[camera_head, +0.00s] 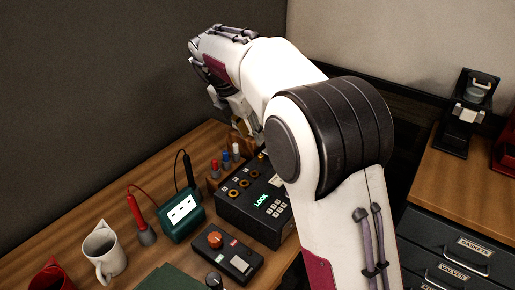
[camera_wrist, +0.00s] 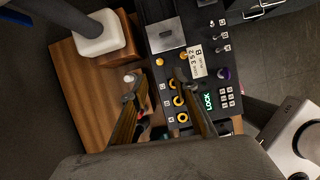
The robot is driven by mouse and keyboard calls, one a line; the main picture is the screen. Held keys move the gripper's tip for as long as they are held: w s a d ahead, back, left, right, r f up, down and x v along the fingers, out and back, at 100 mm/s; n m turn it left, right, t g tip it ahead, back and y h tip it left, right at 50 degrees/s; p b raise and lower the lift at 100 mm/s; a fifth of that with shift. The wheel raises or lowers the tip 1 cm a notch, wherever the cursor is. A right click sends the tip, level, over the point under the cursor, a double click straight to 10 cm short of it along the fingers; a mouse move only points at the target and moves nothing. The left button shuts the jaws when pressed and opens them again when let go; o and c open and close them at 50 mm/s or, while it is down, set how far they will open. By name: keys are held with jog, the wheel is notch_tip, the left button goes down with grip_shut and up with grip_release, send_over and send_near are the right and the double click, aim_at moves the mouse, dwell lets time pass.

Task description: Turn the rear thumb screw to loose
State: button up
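A black control box (camera_head: 258,205) with a green LOCK display, ringed sockets and a keypad stands on the wooden bench. It also shows below my gripper in the wrist view (camera_wrist: 208,55). Small brass-coloured round parts (camera_wrist: 162,62) sit on its top; I cannot tell whether one is the rear thumb screw or which way it is turned. My gripper (camera_wrist: 157,84) is open and empty, its two fingers apart above the box's edge. In the head view my gripper (camera_head: 238,106) hangs above the back of the box, and my arm hides part of the box.
Red, blue and white capped pegs (camera_head: 225,158) stand beside the box. A white tag (camera_wrist: 195,62) lies on the control box. Drawers (camera_head: 460,255) stand right.

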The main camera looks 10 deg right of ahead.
aim_at(260, 155)
jog(key=shift+w+f+m+h, duration=0.15)
jog(key=shift+w+f+m, duration=0.15)
jog(key=shift+f+m, duration=0.25)
jog(key=shift+w+f+m+h, duration=0.15)
jog(key=shift+w+f+m, duration=0.1)
jog(key=shift+f+m, duration=0.25)
jog(key=shift+g, duration=0.3)
jog(key=shift+x, duration=3.9)
grip_shut()
